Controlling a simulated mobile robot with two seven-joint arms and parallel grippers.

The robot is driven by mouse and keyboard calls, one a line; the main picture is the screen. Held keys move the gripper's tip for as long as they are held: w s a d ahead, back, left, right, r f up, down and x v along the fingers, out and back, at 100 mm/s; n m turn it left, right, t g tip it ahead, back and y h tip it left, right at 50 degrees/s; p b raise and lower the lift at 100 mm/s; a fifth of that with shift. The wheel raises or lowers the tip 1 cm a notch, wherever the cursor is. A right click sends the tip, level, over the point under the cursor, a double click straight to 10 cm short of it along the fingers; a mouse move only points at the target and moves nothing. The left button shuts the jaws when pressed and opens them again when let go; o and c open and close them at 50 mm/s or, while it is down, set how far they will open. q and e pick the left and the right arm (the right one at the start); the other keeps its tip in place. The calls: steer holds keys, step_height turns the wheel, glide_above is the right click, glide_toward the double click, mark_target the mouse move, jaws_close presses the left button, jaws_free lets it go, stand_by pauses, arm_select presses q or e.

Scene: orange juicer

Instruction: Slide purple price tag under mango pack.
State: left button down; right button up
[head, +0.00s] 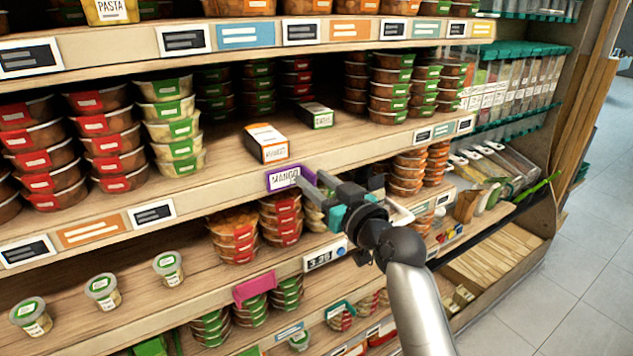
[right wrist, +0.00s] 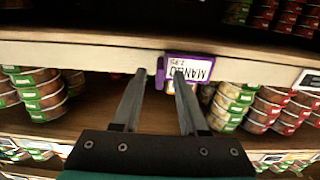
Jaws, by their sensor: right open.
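The purple price tag (head: 284,178) reads MANGO and sits on the front edge of the middle shelf. It also shows in the right wrist view (right wrist: 190,69). The mango pack (head: 266,143), an orange and white box, lies on that shelf just above and behind the tag. My right gripper (head: 312,180) is open at the tag's right side in the head view. In the right wrist view its fingertips (right wrist: 159,74) are apart, with the tag's purple edge between them and one fingertip overlapping the tag's face. I cannot tell whether they touch. My left gripper is out of view.
A second small box (head: 314,115) lies behind the mango pack. Stacked tubs (head: 174,127) stand to the left and more (head: 391,88) to the right. Bare shelf surrounds the pack. A white price label (head: 325,257) is on the lower shelf edge.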

steer(key=shift+s, duration=0.1)
steer(key=b+v, duration=0.2)
steer(key=v, duration=1.3)
steer(key=shift+d, duration=0.1)
